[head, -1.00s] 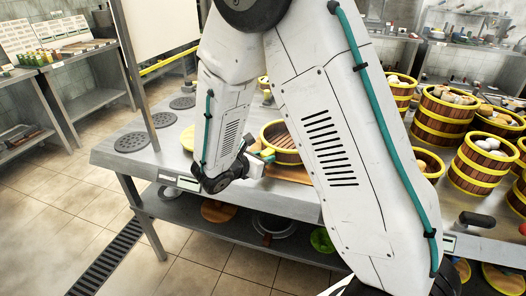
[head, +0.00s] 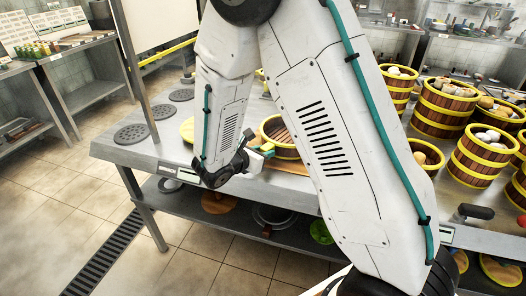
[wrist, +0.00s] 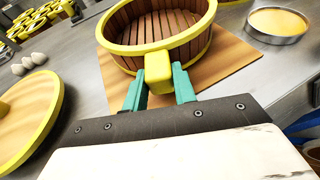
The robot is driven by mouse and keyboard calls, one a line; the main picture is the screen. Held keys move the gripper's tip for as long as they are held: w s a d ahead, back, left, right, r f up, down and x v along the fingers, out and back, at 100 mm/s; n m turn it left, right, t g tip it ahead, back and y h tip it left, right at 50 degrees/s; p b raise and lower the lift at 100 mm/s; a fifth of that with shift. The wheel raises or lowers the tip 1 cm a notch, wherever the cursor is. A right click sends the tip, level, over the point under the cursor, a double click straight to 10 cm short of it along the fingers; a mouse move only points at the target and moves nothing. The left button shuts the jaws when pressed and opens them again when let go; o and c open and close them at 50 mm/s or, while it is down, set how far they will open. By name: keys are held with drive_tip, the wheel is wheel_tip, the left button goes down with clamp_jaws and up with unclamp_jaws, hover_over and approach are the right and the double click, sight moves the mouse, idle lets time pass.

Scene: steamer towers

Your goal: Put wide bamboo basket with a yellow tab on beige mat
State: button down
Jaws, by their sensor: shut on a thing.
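The wide bamboo basket (wrist: 200,38) has brown slats, yellow rims and a yellow tab (wrist: 158,72); its inside looks empty. In the wrist view my gripper (wrist: 158,88) is shut on the tab, one teal finger on each side. The tan-beige mat (wrist: 228,66) lies under the basket, showing around its near and right sides. I cannot tell whether the basket's base touches it. In the head view the basket (head: 287,152) is partly hidden by my arm, with my gripper (head: 264,150) at its left side and a strip of the mat (head: 292,168) below.
A round lid with a yellow rim (wrist: 28,120) lies left of the mat in the wrist view. A shallow round metal pan (wrist: 277,24) stands at right. Tall filled steamer baskets (head: 440,108) crowd the counter's right. Dark round burner plates (head: 131,133) lie at the counter's left.

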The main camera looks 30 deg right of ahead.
drive_tip(key=shift+f, duration=0.1)
drive_tip(key=c, duration=1.1)
unclamp_jaws()
drive_tip(key=shift+o, duration=0.2)
drive_tip(key=v, duration=0.8)
drive_tip(key=shift+f, duration=0.1)
